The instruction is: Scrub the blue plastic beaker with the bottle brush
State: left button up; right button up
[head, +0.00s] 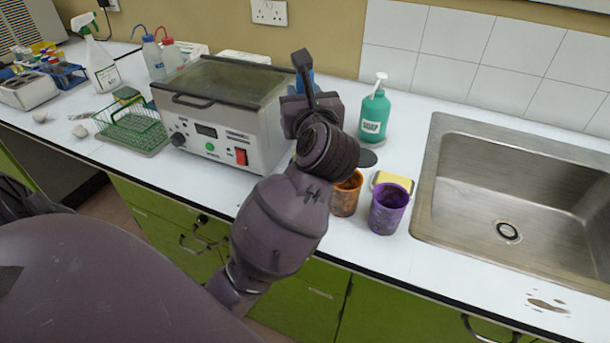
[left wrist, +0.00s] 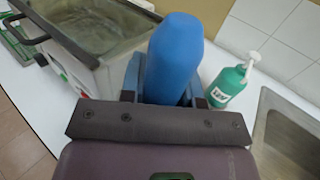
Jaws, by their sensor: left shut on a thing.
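My right gripper is not in view.
A stained orange beaker (head: 346,196), a purple beaker (head: 388,210) and a yellow sponge (head: 392,181) stand at the front, left of the steel sink (head: 470,215). Behind them is the green soap bottle (head: 374,117). The water bath (head: 215,135) and green rack (head: 135,128) stand left.

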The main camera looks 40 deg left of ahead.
pick_arm(q)
jog(key=shift+f+b, duration=0.4)
jog(key=shift+f, duration=0.4)
jog(key=shift+f+b, duration=0.45)
jog(key=shift+f, duration=0.55)
jog(key=shift+r, duration=0.1)
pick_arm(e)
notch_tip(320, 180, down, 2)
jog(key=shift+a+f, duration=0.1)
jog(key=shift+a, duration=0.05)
pick_arm(q)
jog(key=shift+r, duration=0.15)
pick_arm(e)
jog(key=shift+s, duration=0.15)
pick_arm(q)
jog(key=shift+r+p, duration=0.5)
notch_tip(320, 180, up, 2)
jog(key=shift+r+p, duration=0.1)
jog(key=shift+p, duration=0.8)
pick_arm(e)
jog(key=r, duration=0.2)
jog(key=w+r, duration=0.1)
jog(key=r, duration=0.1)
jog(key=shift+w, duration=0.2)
